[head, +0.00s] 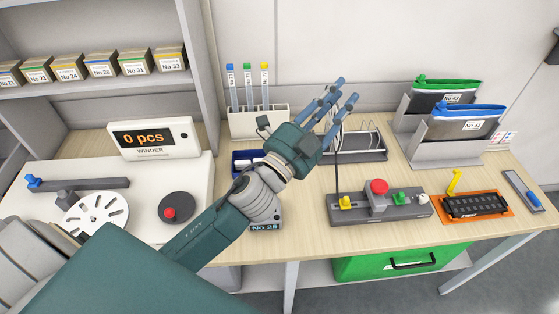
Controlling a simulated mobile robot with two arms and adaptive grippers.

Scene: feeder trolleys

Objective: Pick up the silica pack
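My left gripper (338,104) reaches across the table from the left. Its blue-tipped fingers are spread and nothing shows between them. It is over the area in front of the back wall, near the wire rack. A small blue tray (236,168) lies behind and left of my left wrist, partly hidden by it. Something whitish shows in the tray; I cannot tell whether it is the silica pack. No silica pack can be made out clearly elsewhere. My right gripper is not in view.
A white holder (246,122) with several tubes stands behind the arm. A wire rack (362,146) is by the fingers. A grey button box (380,206), an orange tray (476,212) and pouch stands (420,150) are to the right. The winder (155,140) is left.

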